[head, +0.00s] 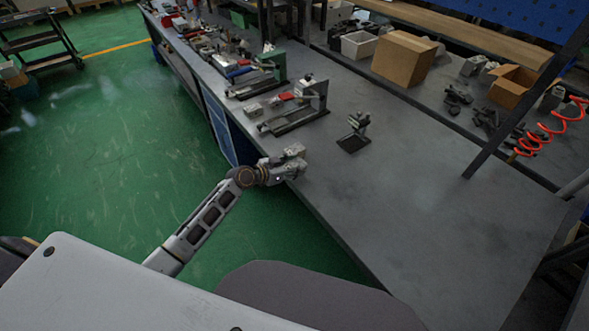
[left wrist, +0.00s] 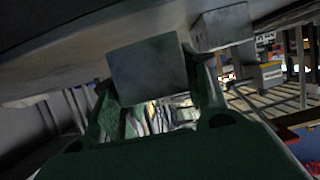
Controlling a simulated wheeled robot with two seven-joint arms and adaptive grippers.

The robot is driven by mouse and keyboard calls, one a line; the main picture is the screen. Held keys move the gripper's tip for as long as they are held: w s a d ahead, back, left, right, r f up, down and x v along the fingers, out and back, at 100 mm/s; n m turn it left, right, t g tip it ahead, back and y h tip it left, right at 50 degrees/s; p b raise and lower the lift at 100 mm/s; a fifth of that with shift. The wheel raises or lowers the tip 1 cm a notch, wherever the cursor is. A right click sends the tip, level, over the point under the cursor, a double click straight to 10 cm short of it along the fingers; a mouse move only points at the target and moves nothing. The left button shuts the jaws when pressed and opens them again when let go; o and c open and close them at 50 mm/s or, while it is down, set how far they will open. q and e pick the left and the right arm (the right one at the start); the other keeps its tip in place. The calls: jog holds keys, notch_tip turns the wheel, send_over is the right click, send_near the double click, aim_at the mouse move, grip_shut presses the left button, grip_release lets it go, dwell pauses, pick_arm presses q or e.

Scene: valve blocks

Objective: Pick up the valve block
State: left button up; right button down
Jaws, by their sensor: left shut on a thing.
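My left gripper (head: 284,168) is at the near left edge of the grey workbench (head: 400,215). It is shut on a light grey valve block (head: 294,151), which shows at its tip in the head view. In the left wrist view the block's flat grey face (left wrist: 150,69) sits between the two fingers, which cover its sides. Whether the block touches the bench is hard to tell. My right gripper is not in view.
A small dark stand (head: 354,133) is on the bench to the right of the gripper. Grey vise-like fixtures (head: 298,107) stand behind it. Another grey block (left wrist: 222,26) shows in the left wrist view. The near right bench top is clear. Cardboard boxes (head: 404,57) stand farther back.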

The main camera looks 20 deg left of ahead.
aim_at(295, 164)
pick_arm(q)
notch_tip(295, 164, up, 7)
jog(key=shift+r, duration=0.35)
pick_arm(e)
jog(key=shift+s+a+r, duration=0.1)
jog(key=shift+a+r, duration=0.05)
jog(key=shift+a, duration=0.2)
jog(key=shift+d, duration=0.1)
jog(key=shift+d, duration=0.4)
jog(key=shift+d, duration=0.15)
